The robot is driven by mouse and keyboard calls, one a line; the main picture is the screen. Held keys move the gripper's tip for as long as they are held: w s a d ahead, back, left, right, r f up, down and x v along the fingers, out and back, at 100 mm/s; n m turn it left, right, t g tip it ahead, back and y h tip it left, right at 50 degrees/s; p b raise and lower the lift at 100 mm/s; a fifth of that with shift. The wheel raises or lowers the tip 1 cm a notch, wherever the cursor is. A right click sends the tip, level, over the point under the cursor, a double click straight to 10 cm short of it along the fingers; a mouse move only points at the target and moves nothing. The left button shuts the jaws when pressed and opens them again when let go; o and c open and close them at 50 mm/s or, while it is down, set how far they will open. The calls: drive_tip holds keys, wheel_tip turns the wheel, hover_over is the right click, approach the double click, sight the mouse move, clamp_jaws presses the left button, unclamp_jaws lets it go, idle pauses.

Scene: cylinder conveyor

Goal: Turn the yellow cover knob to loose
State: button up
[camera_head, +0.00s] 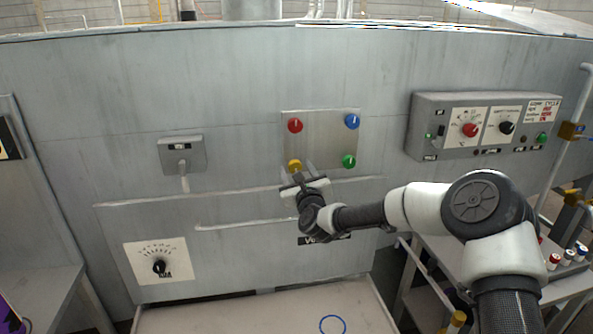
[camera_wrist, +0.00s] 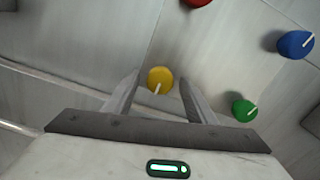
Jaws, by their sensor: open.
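The yellow cover knob (camera_head: 294,165) is at the lower left corner of a square metal cover plate (camera_head: 322,139) on the grey machine wall. In the wrist view the yellow knob (camera_wrist: 160,78) shows a white pointer line toward the picture's bottom, tilted slightly left. My gripper (camera_head: 297,172) is in front of the yellow knob. In the wrist view its two fingers (camera_wrist: 155,90) are spread, one on each side of the knob, with gaps visible on both sides. Whether the fingertips reach to the knob's depth I cannot tell.
Red (camera_head: 295,125), blue (camera_head: 352,121) and green (camera_head: 349,161) knobs sit at the plate's other corners. A control box (camera_head: 430,105) juts out at the right. A handle box (camera_head: 183,155) is at the left. A raised rail (camera_head: 240,190) runs below the plate.

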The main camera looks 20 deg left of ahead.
drive_tip(key=c, duration=1)
drive_tip(key=shift+c, duration=0.2)
